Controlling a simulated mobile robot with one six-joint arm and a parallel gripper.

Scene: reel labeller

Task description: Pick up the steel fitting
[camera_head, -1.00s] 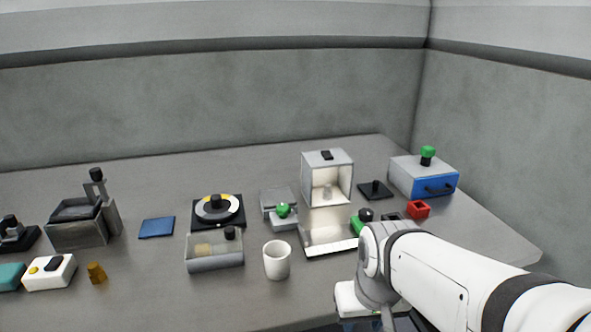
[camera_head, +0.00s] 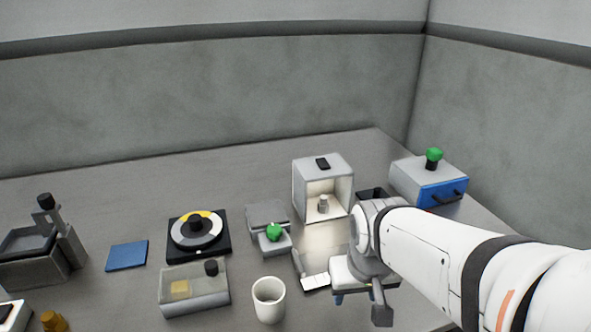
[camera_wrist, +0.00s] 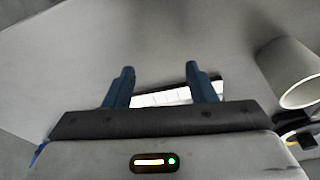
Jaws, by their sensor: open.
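A small grey metal cylinder with a narrower top, which looks like the steel fitting (camera_head: 323,204), stands upright inside an open-fronted white box (camera_head: 340,167) with a lit interior. My gripper shows in the wrist view with two blue fingers (camera_wrist: 158,78), apart and with nothing held between them. In the head view it is partly hidden by my white wrist, in front and right of the box, over the pale plate (camera_head: 316,282). The fitting is not in the wrist view. A white strip shows beyond the fingers there.
A white cup (camera_head: 268,300) stands left of my gripper and also shows in the wrist view (camera_wrist: 291,75). A green-knobbed device (camera_head: 272,238), a clear-walled bin (camera_head: 195,291) and a dial (camera_head: 197,230) stand further left. A blue-fronted box (camera_head: 440,194) is behind my arm.

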